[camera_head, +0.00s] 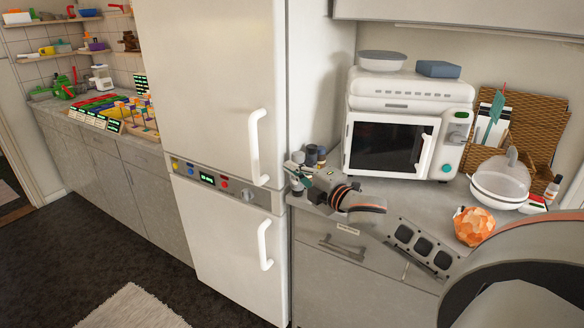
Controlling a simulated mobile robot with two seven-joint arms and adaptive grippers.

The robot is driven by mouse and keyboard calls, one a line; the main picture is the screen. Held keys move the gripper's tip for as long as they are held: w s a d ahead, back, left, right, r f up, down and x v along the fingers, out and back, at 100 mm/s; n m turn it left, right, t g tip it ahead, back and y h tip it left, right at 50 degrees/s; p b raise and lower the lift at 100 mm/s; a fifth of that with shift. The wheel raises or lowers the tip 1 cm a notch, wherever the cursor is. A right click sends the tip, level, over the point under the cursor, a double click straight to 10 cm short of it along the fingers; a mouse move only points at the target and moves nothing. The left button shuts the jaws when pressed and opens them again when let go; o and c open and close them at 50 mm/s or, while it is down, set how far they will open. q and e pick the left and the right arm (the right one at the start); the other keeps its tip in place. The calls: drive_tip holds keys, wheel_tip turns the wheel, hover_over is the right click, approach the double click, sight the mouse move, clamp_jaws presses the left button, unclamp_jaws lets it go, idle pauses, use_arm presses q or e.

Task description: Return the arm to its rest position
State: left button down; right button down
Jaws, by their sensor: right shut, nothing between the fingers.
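My right gripper (293,170) is shut and empty. It points left, in front of the counter's left end and close to the right edge of the white fridge-freezer (215,90). I cannot tell if it touches anything. My right arm runs from it to the lower right, where a large link fills the corner and hides part of the counter. My left gripper is not in view.
A white microwave (405,125) stands on the counter behind my arm, with small dark jars (316,155) to its left. An orange faceted object (474,227) and a white bowl (495,192) are to the right. The dark floor (100,240) at left is open.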

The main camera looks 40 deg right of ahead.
drive_tip(key=shift+s+d, duration=0.1)
drive_tip(key=shift+s, duration=0.35)
drive_tip(key=shift+f, duration=0.15)
drive_tip(key=s+a+f+m+g, duration=0.25)
drive_tip(key=s+a+f, duration=0.3)
drive_tip(key=f, duration=0.45)
drive_tip(key=s+a+f+m+g+y, duration=0.1)
drive_tip(key=s+a+f+m, duration=0.4)
drive_tip(key=f, duration=0.5)
drive_tip(key=s+a+f+m+g, duration=0.2)
drive_tip(key=s+a+f, duration=0.35)
drive_tip(key=f, duration=0.45)
drive_tip(key=s+a+f+m+g, duration=0.1)
drive_tip(key=s+a+f+m, duration=0.1)
drive_tip(key=s, duration=0.4)
drive_tip(key=s+a+f+m, duration=0.3)
drive_tip(key=s+a+f, duration=0.2)
drive_tip(key=s+a, duration=0.1)
drive_tip(key=shift+f+g+y, duration=0.25)
drive_tip(key=shift+g+y, duration=0.1)
drive_tip(key=shift+y, duration=0.05)
